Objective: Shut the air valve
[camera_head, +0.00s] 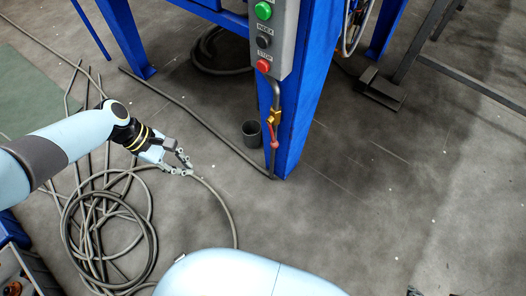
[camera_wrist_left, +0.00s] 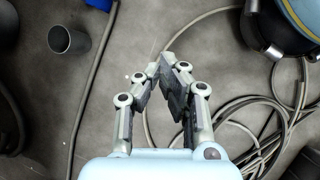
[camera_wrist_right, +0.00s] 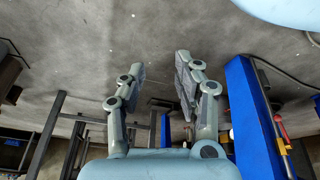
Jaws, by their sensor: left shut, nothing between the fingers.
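The air valve (camera_head: 273,117) is a brass fitting on a thin pipe at the front of the blue post, below the button box. Its red handle (camera_head: 274,143) points down, roughly along the pipe. The red handle also shows at the right of the right wrist view (camera_wrist_right: 280,127). My left gripper (camera_head: 188,165) is left of the valve and well apart from it, above the floor hoses. Its fingers are together with nothing between them in the left wrist view (camera_wrist_left: 168,68). My right gripper (camera_wrist_right: 160,68) is open and empty; the head view does not show it.
A button box (camera_head: 274,40) with green, black and red buttons is on the blue post (camera_head: 304,100). A dark cup (camera_head: 251,133) stands left of the post's foot. Coiled hose (camera_head: 150,240) lies on the floor at left. A dark pedal (camera_head: 381,90) is behind right.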

